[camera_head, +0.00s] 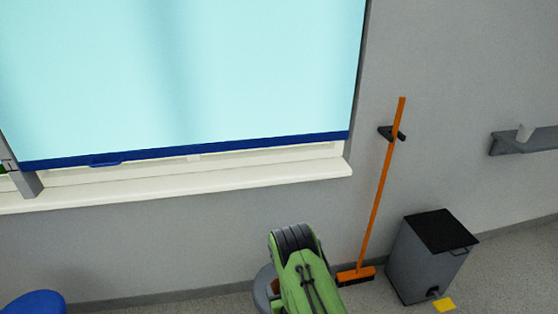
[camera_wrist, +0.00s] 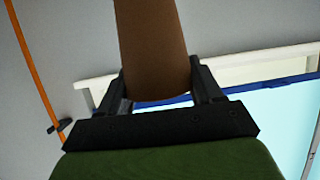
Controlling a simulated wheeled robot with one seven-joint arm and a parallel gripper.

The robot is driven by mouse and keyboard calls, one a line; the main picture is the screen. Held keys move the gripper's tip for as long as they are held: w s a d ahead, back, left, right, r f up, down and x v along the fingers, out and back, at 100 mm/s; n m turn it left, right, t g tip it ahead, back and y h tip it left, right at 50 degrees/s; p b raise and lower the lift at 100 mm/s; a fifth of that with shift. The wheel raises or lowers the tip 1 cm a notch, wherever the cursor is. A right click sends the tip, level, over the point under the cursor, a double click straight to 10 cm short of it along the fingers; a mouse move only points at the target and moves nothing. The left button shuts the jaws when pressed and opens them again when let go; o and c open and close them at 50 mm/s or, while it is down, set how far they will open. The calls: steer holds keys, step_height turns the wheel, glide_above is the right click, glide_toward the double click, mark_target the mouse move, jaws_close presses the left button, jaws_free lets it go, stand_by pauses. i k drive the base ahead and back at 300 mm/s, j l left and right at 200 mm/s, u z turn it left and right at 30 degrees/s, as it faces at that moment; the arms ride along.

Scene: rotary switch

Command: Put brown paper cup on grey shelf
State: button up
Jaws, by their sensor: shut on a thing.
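The brown paper cup (camera_wrist: 152,45) is in the wrist view, between the two black fingers of my gripper (camera_wrist: 160,90). My gripper is shut on it, and the cup's far end runs out of the top of the picture. In the head view the green arm (camera_head: 303,275) is mine; the cup and the fingers cannot be made out there. A grey shelf (camera_head: 530,144) is fixed to the wall at the right edge of the head view, partly cut off.
An orange broom (camera_head: 378,195) leans in a black wall holder (camera_head: 390,133). A grey pedal bin (camera_head: 425,262) with a black lid stands on the floor below the shelf. A window with a light blue blind (camera_head: 190,75) and a white sill (camera_head: 180,187) fills the left. A blue round thing (camera_head: 35,303) is at bottom left.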

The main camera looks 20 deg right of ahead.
mark_target(536, 138)
steer(key=l+u, duration=0.15)
steer(key=l, duration=0.3)
steer(key=k+l+u, duration=0.1)
steer(key=l, duration=0.3)
steer(key=k+l+u, duration=0.15)
steer(key=l, duration=0.25)
steer(key=k+l+u, duration=0.15)
steer(key=l, duration=0.25)
steer(key=k+l+u, duration=0.1)
steer(key=l, duration=0.3)
steer(key=k+l+u, duration=0.15)
steer(key=l, duration=0.25)
steer(key=k+l+u, duration=0.15)
steer(key=l, duration=0.2)
steer(key=k+l+u, duration=0.15)
steer(key=l, duration=0.25)
steer(key=k+l+u, duration=0.15)
steer(key=l, duration=0.25)
steer(key=k+l+u, duration=0.1)
steer(key=l, duration=0.3)
steer(key=k+l+u, duration=0.15)
steer(key=l, duration=0.25)
steer(key=k+l+u, duration=0.15)
steer(key=l, duration=0.2)
